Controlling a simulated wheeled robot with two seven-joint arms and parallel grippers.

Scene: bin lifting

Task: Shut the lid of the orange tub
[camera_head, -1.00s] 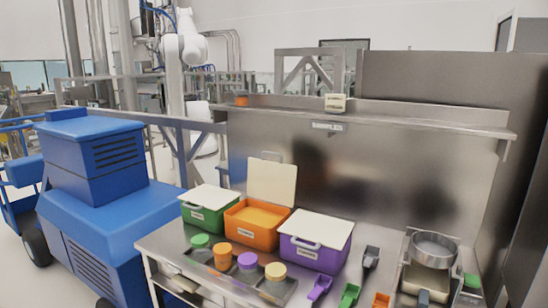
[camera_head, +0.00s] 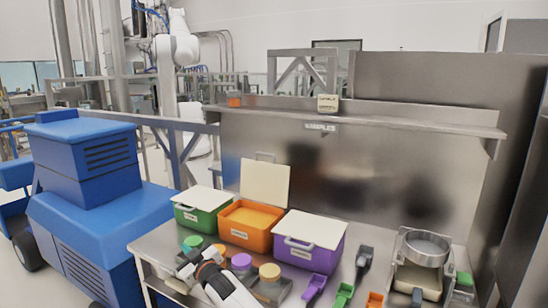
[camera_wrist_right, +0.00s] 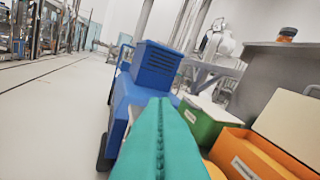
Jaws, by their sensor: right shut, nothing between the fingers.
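The orange tub (camera_head: 238,238) stands on the steel table between a green tub and a purple tub. Its cream lid (camera_head: 265,183) is open and stands upright at the back edge. Orange contents show inside. In the right wrist view the orange tub (camera_wrist_right: 240,158) is at the lower right, with part of its raised lid (camera_wrist_right: 290,120). My right gripper (camera_head: 188,262) is in front of the tubs, low and to the left of the orange tub, apart from it. Its teal fingers (camera_wrist_right: 160,135) are together with nothing between them. My left gripper is out of view.
The green tub (camera_head: 196,218) and purple tub (camera_head: 305,262) have lids on. Jars with coloured lids (camera_head: 240,263) stand in front. Scoops (camera_head: 343,294) and a sieve stand (camera_head: 428,250) are to the right. A steel back panel and shelf (camera_head: 370,118) rise behind.

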